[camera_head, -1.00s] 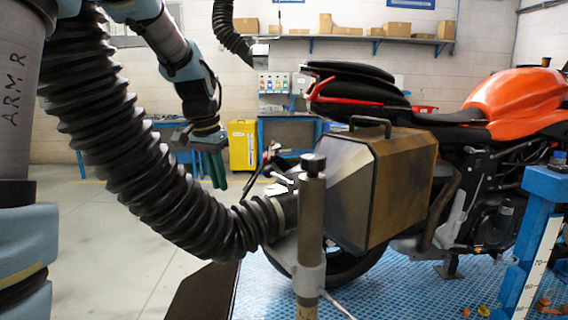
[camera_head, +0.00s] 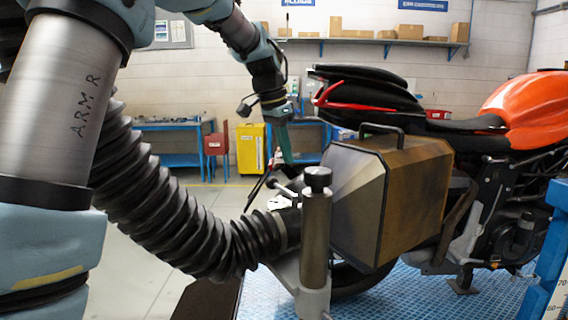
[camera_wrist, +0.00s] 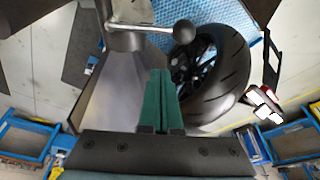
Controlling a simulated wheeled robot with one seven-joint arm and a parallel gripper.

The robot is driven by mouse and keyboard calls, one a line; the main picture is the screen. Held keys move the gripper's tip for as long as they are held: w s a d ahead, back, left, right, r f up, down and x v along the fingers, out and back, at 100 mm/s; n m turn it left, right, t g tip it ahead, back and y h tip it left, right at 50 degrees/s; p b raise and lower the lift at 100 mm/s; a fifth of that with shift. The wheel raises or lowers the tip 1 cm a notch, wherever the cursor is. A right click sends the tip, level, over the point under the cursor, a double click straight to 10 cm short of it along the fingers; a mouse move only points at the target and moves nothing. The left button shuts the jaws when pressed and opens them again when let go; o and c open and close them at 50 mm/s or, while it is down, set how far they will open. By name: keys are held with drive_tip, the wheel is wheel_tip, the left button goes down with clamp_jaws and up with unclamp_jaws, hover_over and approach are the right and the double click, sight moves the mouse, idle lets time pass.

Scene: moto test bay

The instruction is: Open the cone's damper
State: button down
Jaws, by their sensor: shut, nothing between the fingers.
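The cone (camera_head: 350,200) is a boxy brown-grey metal hood behind the motorcycle, fed by a black ribbed hose (camera_head: 190,225). It also shows in the wrist view as a grey sloping panel (camera_wrist: 112,95). The damper lever (camera_head: 283,187), a thin bar with a dark ball end, sits by the hose joint. In the wrist view the lever's ball knob (camera_wrist: 184,32) shows clearly at the top. My gripper (camera_head: 288,160) has green fingers and hangs above and behind the lever. In the wrist view my gripper (camera_wrist: 160,72) is shut and empty, pointing near the knob but apart from it.
A metal post (camera_head: 317,235) with a black knob stands right in front of the hose joint. The motorcycle's rear wheel (camera_wrist: 220,65) lies close to the right of my fingers. A blue stand (camera_head: 552,250) is at the right. Open floor lies left of the hose.

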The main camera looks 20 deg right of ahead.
wheel_tip(320, 180, down, 7)
drive_tip(key=a+p, duration=0.1)
drive_tip(key=p, duration=0.2)
drive_tip(key=shift+a, duration=0.15)
